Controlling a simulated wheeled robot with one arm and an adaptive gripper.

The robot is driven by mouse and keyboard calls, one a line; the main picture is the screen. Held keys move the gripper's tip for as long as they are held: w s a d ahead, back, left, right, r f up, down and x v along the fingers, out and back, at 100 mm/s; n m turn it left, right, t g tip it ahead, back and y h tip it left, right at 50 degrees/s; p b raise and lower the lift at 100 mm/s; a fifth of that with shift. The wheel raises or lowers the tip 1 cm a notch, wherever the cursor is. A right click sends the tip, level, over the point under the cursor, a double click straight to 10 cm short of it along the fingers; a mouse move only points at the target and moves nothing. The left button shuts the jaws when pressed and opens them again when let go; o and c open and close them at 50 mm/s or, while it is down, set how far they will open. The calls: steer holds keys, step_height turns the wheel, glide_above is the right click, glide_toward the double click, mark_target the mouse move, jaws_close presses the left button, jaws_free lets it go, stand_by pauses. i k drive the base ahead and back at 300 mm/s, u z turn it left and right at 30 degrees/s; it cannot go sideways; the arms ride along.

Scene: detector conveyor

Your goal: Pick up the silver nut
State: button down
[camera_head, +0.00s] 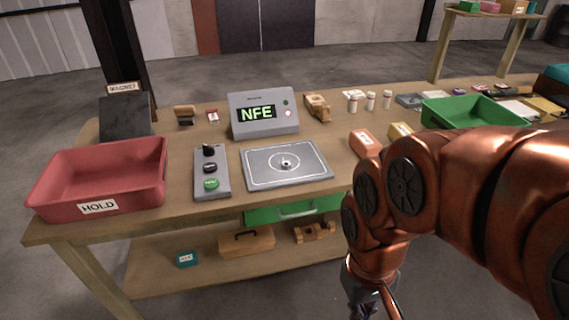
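A small grey and dark object (286,163) sits inside the white circle on the grey square plate (257,178). It may be the silver nut, but it is too small to tell surely. The plate lies on the wooden table, in front of the grey display box (262,113) that reads "NFE". My gripper (373,309) hangs low at the bottom edge, in front of the table and to the right of the plate. It is partly cut off, and its fingers do not show clearly.
A red tray (58,200) marked "HOLD" stands at the left. A button panel (212,188) lies beside the plate. A pink block (366,142), a tan block (401,130) and a green tray (440,119) are at the right. A green drawer (330,203) is under the tabletop.

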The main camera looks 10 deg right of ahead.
mark_target(286, 165)
steer(key=z, duration=1.3)
steer(key=i, duration=0.95)
steer(key=u, duration=3.2)
